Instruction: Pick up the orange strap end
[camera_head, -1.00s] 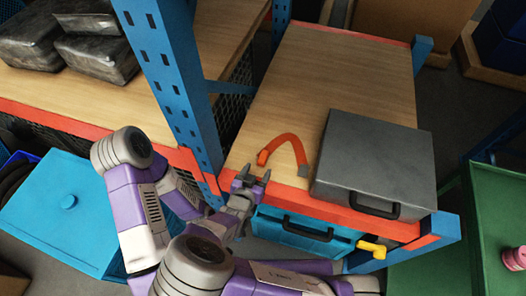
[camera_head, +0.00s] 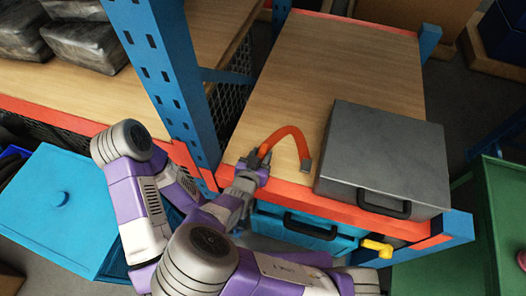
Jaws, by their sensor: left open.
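The orange strap (camera_head: 294,135) arches over the wooden shelf top, left of the grey case. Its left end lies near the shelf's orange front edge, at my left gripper. Its other end has a small grey tip (camera_head: 305,166) beside the case. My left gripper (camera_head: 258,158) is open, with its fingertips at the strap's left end. The fingers partly hide that end, and I cannot tell whether they touch it. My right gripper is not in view.
A grey case (camera_head: 385,155) stands right of the strap. A blue upright (camera_head: 165,75) rises at the left. A blue case (camera_head: 305,230) with a dark handle and a yellow part (camera_head: 377,249) are below the shelf edge. The shelf top behind the strap is clear.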

